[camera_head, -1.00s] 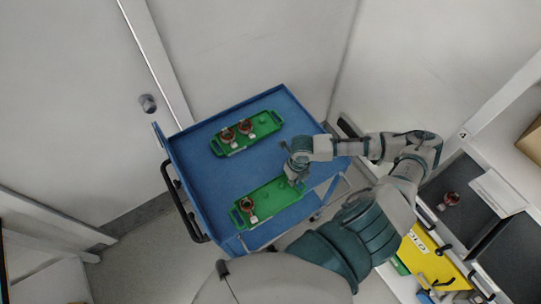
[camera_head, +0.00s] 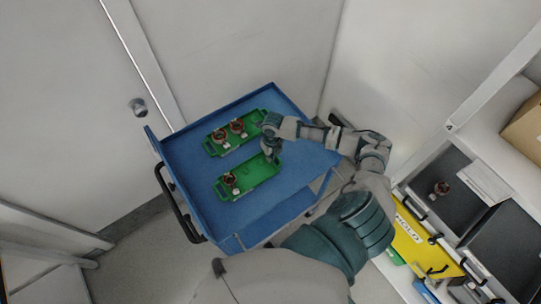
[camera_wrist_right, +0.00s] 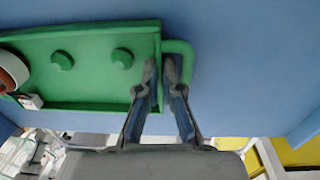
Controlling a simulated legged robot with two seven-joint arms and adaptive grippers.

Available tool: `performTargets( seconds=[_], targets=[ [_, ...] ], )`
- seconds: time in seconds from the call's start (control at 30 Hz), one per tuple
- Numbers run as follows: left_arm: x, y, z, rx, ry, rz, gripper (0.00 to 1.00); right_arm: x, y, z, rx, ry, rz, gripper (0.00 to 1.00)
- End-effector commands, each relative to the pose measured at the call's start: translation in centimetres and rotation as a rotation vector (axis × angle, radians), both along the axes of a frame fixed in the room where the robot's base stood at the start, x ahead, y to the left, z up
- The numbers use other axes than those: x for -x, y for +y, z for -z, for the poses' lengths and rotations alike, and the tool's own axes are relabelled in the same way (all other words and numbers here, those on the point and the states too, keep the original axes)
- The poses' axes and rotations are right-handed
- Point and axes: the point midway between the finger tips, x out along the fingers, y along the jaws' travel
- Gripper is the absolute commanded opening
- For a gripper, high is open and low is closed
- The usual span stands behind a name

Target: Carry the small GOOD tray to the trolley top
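A small green tray (camera_head: 250,184) with one copper-coloured stator (camera_head: 231,179) at its left end is over the blue trolley top (camera_head: 190,185), in front of a second green tray. My right gripper (camera_head: 273,157) is at the tray's right end. In the right wrist view its fingers (camera_wrist_right: 162,75) straddle the tray's end wall, one inside the tray (camera_wrist_right: 90,90) and one in the handle loop, with almost no gap. The tray looks level; I cannot tell whether it touches the trolley. No GOOD label is readable. My left gripper is not in view.
The second green tray (camera_head: 251,122), with two stators, lies further back on the trolley. The trolley has raised rims and a black handle (camera_head: 178,207) at left. A shelf at right holds dark trays, one with a stator (camera_head: 440,188), and a yellow HOLD tray (camera_head: 418,243).

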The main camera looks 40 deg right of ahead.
Motion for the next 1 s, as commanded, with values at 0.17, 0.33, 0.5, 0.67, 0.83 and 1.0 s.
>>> performTargets(
  seconds=[0.17, 0.33, 0.5, 0.67, 0.83, 1.0],
  targets=[
    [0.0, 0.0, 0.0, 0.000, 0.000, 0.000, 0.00, 0.0, 0.0, 0.0, 0.000, 0.000, 0.000, 0.27],
    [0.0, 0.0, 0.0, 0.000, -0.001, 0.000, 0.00, 0.0, -0.1, 0.0, 0.000, 0.000, 0.001, 0.31],
    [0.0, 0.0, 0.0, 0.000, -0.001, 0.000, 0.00, 0.0, -0.1, -0.1, 0.000, 0.000, 0.001, 0.31],
    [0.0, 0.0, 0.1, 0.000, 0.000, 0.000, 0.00, -0.1, -0.2, -1.3, 0.001, -0.003, 0.002, 0.31],
    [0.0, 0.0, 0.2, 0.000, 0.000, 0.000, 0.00, -0.1, -0.4, -4.7, 0.002, -0.005, 0.000, 0.31],
    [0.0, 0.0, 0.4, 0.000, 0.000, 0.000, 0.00, -0.1, -0.6, -8.5, 0.001, -0.004, 0.000, 0.31]
  ],
)
